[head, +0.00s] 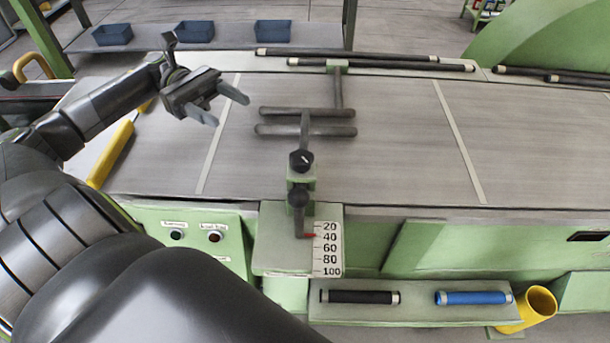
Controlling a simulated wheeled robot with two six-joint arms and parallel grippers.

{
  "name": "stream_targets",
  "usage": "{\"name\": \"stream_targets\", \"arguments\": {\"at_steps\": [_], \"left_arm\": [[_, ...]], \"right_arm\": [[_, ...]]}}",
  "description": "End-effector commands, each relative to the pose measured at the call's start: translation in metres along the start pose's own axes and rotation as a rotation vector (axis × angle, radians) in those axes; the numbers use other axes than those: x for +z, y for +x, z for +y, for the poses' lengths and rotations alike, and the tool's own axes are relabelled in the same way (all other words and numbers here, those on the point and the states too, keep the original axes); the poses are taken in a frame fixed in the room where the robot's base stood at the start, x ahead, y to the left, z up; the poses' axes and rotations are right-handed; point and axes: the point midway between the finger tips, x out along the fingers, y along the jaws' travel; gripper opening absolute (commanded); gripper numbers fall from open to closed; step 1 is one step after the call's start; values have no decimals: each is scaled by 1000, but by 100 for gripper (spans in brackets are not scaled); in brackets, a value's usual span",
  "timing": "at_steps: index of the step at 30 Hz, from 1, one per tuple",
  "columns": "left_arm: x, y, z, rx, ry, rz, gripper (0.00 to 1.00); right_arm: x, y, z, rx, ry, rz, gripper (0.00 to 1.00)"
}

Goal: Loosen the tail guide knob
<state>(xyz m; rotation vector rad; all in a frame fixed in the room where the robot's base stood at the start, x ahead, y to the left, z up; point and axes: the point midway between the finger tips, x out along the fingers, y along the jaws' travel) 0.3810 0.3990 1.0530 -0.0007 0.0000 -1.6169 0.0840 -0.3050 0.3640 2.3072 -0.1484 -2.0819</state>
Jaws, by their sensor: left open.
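A black knob (301,160) sits on top of the green guide post at the near edge of the grey table. A second dark knob (298,195) is just below it on the same post, above a scale plate (328,250) marked 20 to 100 with a red pointer near 40. I cannot tell from the picture which is the tail guide knob. Dark guide bars (305,130) reach from the post over the table. My left gripper (229,110) is open and empty, up and to the left of the knobs, apart from them. My right gripper is not in view.
Dark rollers (380,64) lie along the table's far edge. Blue bins (195,32) stand behind. A green panel with buttons (195,235) is at the front left. A black roller (360,297), a blue roller (473,298) and a yellow cup (540,301) are at the front.

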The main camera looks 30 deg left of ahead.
Motion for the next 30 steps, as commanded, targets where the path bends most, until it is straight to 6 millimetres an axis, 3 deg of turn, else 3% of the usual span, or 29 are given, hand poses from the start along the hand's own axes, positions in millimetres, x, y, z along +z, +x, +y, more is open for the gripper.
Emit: {"name": "stream_targets", "arguments": {"at_steps": [1,3,11,30], "left_arm": [[-14,0,0,0,0,0,56],[-19,0,0,0,0,0,56],[-19,13,0,-2,-1,-2,56],[-17,136,0,-2,3,-6,56]], "right_arm": [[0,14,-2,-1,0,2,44],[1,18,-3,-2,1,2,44],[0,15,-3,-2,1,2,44],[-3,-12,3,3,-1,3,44]]}}
